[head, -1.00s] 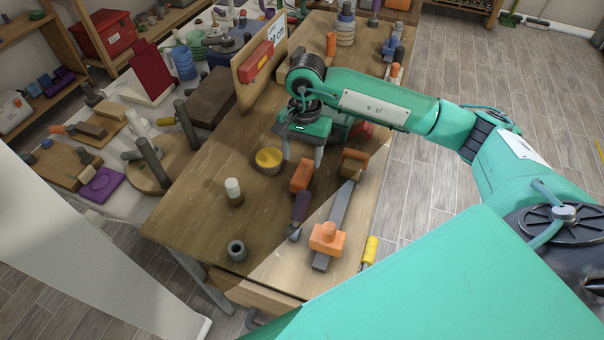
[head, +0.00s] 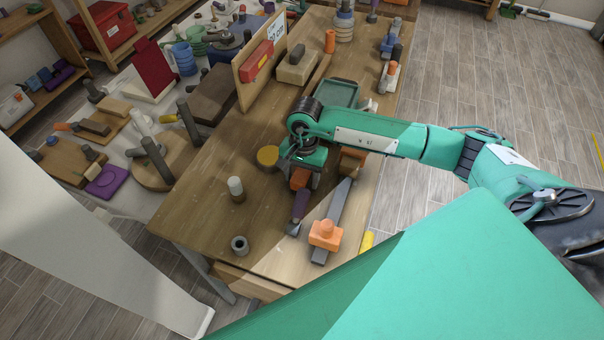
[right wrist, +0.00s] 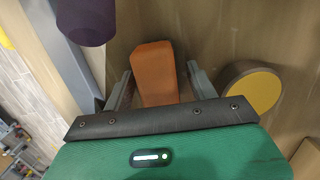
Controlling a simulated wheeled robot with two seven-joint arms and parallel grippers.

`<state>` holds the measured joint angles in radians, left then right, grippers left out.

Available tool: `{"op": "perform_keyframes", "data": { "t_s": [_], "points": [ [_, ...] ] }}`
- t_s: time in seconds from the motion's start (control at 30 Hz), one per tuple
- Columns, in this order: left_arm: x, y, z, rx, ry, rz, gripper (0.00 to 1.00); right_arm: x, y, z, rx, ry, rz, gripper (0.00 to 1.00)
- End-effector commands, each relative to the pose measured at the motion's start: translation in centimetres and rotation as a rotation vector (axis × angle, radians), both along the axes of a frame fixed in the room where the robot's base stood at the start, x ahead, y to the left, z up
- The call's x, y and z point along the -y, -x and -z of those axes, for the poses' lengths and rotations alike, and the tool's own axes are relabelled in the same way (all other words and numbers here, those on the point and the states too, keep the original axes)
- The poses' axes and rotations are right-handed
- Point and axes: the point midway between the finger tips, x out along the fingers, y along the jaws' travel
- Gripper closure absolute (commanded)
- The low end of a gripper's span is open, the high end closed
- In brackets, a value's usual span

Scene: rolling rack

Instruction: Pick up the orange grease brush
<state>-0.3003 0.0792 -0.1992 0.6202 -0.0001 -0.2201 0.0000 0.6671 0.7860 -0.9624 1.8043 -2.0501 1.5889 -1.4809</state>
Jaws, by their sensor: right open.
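An orange block-like piece (head: 299,179), which I take for the grease brush, lies on the wooden workbench and is partly hidden under my right gripper (head: 308,174). In the right wrist view the orange piece (right wrist: 153,70) lies between the two fingers of my right gripper (right wrist: 160,84). The fingers are open, one on each side, with gaps between them and the piece. Whether they reach down to its level is hard to tell. My left gripper is not in view.
A yellow-topped round tin (head: 267,156) stands close on the left. A purple-handled tool (head: 301,205) and a grey bar with an orange knobbed block (head: 326,234) lie nearer. A white-topped cylinder (head: 235,186) and grey ring (head: 240,245) stand on the workbench (head: 195,215).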

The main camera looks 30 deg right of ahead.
Motion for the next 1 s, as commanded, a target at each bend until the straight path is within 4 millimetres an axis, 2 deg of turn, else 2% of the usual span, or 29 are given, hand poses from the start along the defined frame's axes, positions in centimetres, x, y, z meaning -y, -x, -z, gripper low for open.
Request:
{"op": "perform_keyframes", "data": {
  "t_s": [0.03,0.3,0.57,0.73,0.87,1.0],
  "points": [
    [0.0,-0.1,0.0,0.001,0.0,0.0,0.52,0.0,0.0,0.0,0.0,0.0,0.0,0.42],
    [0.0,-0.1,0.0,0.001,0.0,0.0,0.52,0.0,0.0,0.0,0.0,0.0,0.0,0.94],
    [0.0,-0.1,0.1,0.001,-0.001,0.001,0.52,0.0,0.0,-0.1,0.001,-0.001,0.0,0.94],
    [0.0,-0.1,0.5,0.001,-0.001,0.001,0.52,0.0,-0.1,-0.9,0.003,-0.001,0.001,0.94],
    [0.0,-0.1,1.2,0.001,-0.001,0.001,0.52,0.0,-0.1,-2.6,0.006,-0.001,-0.001,0.94],
    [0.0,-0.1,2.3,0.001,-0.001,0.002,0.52,0.0,-0.2,-5.6,0.008,0.0,-0.001,0.94]
  ]
}}
